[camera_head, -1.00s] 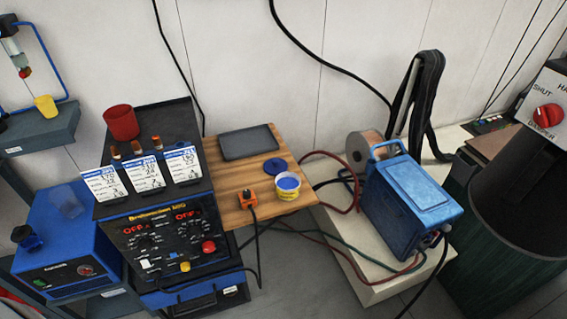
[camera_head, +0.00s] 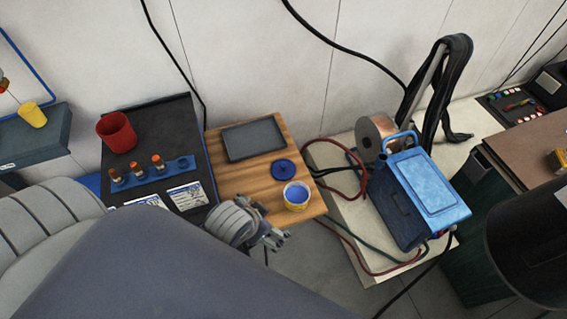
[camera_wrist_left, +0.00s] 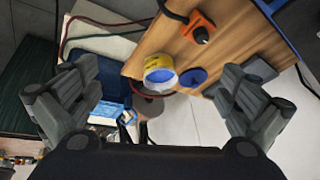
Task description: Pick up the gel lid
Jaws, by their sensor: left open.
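The gel lid, a round dark blue disc (camera_head: 284,169), lies flat on the wooden board beside the gel tub (camera_head: 296,196), a white and yellow pot with blue contents. In the left wrist view the lid (camera_wrist_left: 193,77) lies right next to the tub (camera_wrist_left: 160,70), between my spread fingers and some way beyond them. My left gripper (camera_head: 275,238) is in front of the board's near edge, short of the tub and lid. It is open and empty, its fingers wide apart in the left wrist view (camera_wrist_left: 153,105). My right gripper is not in view.
The wooden board (camera_head: 235,178) carries a dark grey tray (camera_head: 253,138) behind the lid. An orange clamp or plug (camera_wrist_left: 201,27) sits on the board. A blue machine (camera_head: 425,190) and cables stand to the right. A red cup (camera_head: 116,133) is at left.

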